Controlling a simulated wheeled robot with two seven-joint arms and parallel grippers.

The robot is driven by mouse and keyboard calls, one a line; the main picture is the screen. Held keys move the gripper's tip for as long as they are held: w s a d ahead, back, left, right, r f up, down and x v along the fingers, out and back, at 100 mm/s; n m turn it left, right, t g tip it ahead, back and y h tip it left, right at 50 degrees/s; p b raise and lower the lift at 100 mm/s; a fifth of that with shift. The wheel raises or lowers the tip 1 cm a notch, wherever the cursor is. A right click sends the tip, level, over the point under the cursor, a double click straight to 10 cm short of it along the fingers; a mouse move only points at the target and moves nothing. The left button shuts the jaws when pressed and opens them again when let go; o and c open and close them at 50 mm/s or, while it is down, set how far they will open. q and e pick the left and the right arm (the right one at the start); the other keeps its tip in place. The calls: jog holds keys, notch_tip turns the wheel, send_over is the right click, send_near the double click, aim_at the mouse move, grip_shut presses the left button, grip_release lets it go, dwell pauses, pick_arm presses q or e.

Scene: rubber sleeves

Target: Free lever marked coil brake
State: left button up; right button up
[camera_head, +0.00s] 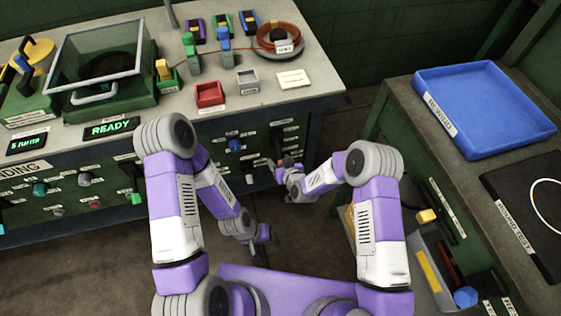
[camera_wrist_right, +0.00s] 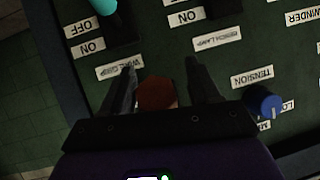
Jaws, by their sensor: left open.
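I cannot read a coil brake label in either view. My right gripper (camera_head: 276,168) is at the front panel of the green bench, near its right end. In the right wrist view its two fingers (camera_wrist_right: 160,68) stand apart, on either side of a reddish-brown knob or handle end (camera_wrist_right: 157,93); contact cannot be told. A white label near the left fingertip (camera_wrist_right: 117,71) seems to read "wire grip". My left gripper (camera_head: 262,236) is open and empty, low in front of the bench. The forearms hide parts of the panel.
Beside the right gripper are a teal-tipped on/off lever (camera_wrist_right: 104,6), a bench lamp label (camera_wrist_right: 217,38) and a blue tension knob (camera_wrist_right: 264,103). The bench top (camera_head: 330,82) holds a lidded winder, trays and colored clamps. A blue tray (camera_head: 425,82) sits on the right table.

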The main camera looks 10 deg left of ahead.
jog(key=shift+d+r, duration=0.1)
jog(key=shift+d, duration=0.05)
jog(key=shift+s+d+r, duration=0.15)
jog(key=shift+s+r, duration=0.05)
jog(key=shift+s, duration=0.05)
jog(key=p+v, duration=0.2)
jog(key=v, duration=0.4)
jog(key=shift+s+p, duration=0.3)
jog(key=shift+s, duration=0.05)
jog(key=shift+d+r, duration=0.15)
jog(key=shift+d, duration=0.05)
